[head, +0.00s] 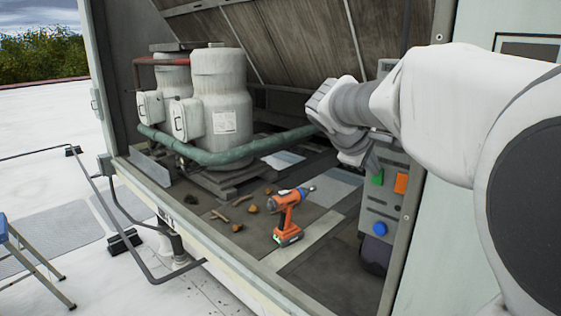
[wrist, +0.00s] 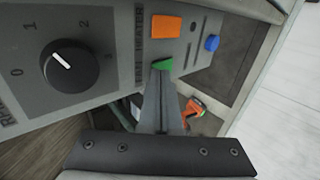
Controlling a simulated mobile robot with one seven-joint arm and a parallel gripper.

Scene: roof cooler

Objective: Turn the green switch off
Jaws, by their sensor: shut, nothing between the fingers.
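The green switch (head: 377,177) is on the grey control panel (head: 384,208) at the right of the open cooler housing. It also shows in the wrist view (wrist: 163,63), just past my fingertips and partly covered by them. My gripper (head: 370,167) is shut and empty, with its tips at the green switch. In the wrist view the closed fingers (wrist: 160,75) point at the switch's lower edge. I cannot tell whether they touch it, nor which way the switch is tilted.
An orange switch (head: 401,183) sits beside the green one, and a blue button (head: 380,228) is lower down. A black dial (wrist: 62,66) is on the same panel. An orange drill (head: 287,217) stands on the housing floor among dry leaves. White tanks (head: 221,100) stand left.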

